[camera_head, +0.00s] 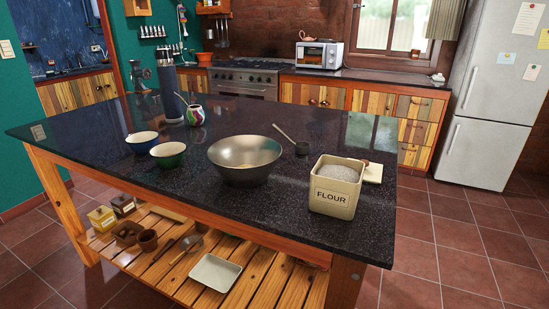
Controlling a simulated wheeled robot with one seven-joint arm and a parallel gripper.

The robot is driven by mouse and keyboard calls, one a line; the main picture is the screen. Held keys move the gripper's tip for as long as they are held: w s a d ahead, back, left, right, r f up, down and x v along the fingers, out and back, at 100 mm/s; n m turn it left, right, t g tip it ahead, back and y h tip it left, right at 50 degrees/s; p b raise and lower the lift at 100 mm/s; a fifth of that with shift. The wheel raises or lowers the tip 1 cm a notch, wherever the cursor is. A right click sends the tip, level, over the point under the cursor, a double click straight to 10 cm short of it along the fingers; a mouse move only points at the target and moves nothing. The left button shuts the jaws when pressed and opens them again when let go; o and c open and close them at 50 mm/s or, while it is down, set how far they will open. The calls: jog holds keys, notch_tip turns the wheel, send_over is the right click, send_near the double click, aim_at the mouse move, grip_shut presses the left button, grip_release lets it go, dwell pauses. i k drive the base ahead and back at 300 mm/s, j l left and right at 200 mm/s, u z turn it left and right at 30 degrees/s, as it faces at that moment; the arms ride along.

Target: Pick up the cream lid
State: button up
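The cream lid (373,173) lies on the dark speckled countertop of the island, just behind and to the right of the cream flour tin (333,199). The tin is open, marked FLOUR and filled with white flour. The tin's back right corner comes close to the lid and partly covers its left side. I cannot tell whether they touch. A small brown piece, perhaps a knob, shows at the lid's upper left. My gripper is not in view.
Bare countertop lies right of and behind the lid. A fridge (490,100) stands farther back right.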

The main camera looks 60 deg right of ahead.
aim_at(373, 172)
jog(key=k+l+u, duration=0.9)
jog(key=k+l, duration=0.2)
jog(key=k, duration=0.15)
jog(key=k+l, duration=0.3)
jog(key=k, duration=0.2)
jog(key=k+l, duration=0.3)
jog(key=k, duration=0.2)
jog(key=k+l, duration=0.3)
jog(key=k, duration=0.25)
jog(key=k+l, duration=0.3)
jog(key=k, duration=0.2)
jog(key=i+l, duration=0.1)
jog(key=i, duration=0.15)
